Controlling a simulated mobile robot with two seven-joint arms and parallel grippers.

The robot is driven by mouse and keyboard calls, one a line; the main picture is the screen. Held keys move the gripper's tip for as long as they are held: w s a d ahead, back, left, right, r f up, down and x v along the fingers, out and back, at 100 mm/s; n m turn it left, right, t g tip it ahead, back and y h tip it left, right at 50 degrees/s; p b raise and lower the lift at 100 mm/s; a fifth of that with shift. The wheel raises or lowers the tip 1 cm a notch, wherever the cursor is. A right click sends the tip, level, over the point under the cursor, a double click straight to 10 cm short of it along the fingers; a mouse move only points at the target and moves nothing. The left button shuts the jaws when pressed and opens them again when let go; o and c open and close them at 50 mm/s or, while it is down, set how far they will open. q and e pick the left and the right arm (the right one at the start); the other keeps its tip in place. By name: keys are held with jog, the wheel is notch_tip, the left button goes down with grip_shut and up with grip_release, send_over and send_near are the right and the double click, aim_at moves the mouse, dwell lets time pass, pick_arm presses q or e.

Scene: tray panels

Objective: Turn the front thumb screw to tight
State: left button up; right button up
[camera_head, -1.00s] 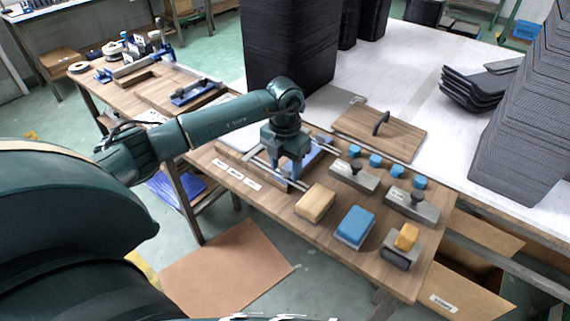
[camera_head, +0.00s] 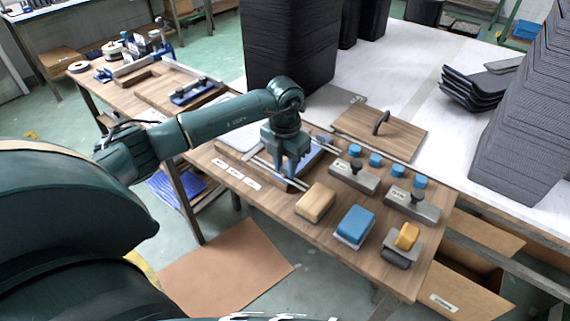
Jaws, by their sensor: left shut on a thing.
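My left gripper (camera_head: 290,174) points straight down over the fixture with light metal rails (camera_head: 262,162) on the wooden table. It is shut on the front thumb screw at the fixture's near side. The screw itself is hidden by the fingers, so I cannot see its turn angle. A blue panel (camera_head: 312,159) lies in the fixture, just right of and behind the gripper. My right gripper is not in view.
Right of the fixture stand a tan block (camera_head: 315,203), a blue block (camera_head: 355,226), grey blocks with black knobs (camera_head: 354,177) and several small blue pieces (camera_head: 375,160). A wooden board with a black handle (camera_head: 390,130) lies behind. White labels (camera_head: 236,174) line the front left.

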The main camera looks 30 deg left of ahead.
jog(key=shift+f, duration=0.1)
pick_arm(q)
jog(key=m+b, duration=0.2)
jog(key=m, duration=0.2)
jog(key=shift+f, duration=0.1)
jog(key=m+b, duration=0.1)
jog(key=m, duration=0.2)
jog(key=shift+m, duration=0.3)
jog(key=m+b, duration=0.2)
jog(key=m, duration=0.2)
jog(key=shift+m, duration=0.3)
jog(key=shift+m+b, duration=0.5)
jog(key=shift+m, duration=1.4)
jog(key=shift+m+b, duration=0.4)
jog(key=shift+m, duration=0.4)
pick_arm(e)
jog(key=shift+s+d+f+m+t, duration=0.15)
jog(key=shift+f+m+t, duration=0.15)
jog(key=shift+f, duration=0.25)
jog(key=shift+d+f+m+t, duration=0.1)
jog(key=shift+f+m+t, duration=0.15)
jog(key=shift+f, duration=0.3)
